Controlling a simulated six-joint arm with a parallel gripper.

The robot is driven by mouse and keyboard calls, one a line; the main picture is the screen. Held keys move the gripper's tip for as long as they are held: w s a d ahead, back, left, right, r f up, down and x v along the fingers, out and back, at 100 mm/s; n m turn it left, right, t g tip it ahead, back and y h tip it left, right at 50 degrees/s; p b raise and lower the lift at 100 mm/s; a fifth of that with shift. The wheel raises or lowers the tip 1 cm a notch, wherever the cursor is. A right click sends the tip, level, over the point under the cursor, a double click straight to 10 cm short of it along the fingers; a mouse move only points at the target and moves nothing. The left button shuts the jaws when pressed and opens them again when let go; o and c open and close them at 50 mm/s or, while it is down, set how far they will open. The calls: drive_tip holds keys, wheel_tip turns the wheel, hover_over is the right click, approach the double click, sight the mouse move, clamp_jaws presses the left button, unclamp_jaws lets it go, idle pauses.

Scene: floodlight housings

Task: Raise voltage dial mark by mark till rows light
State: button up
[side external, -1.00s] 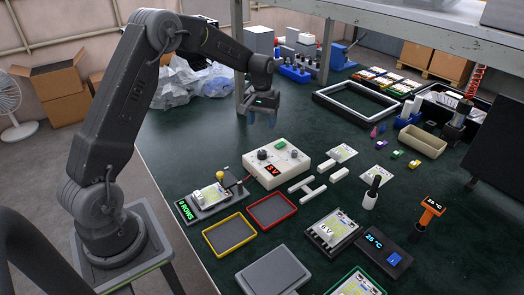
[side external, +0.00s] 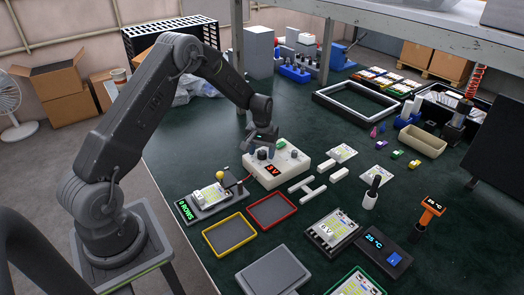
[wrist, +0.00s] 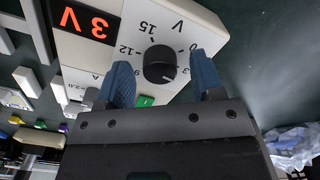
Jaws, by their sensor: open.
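The white power supply (side external: 292,172) stands on the bench, its red display (wrist: 84,20) reading 3 V. Its black voltage dial (wrist: 160,64) has a printed scale, with 0, 12 and 15 legible; its pointer appears to lie near the 3 mark. My gripper (side external: 264,147) is just above the supply, open. In the wrist view, its blue fingertips flank the dial, one on each side; contact is not clear. The board with the rows (side external: 208,196) lies left of the supply, with a green readout (side external: 190,211) that appears to say 0 ROWS.
A second dial (wrist: 90,97) marked A and a green button (wrist: 145,100) sit near the voltage dial. A red-rimmed tray (side external: 272,225) and a yellow-rimmed tray (side external: 208,246) lie in front. White bars (side external: 313,195) lie right of the supply. A shelf (side external: 420,40) overhangs the back.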

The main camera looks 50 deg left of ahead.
drive_tip(key=shift+c, duration=0.3)
drive_tip(key=c, duration=0.9)
drive_tip(key=shift+m, duration=0.3)
drive_tip(key=m, duration=0.4)
drive_tip(key=shift+m, duration=0.3)
drive_tip(key=m, duration=0.5)
drive_tip(key=shift+m, duration=0.3)
drive_tip(key=o, duration=1)
drive_tip(key=shift+c, duration=0.2)
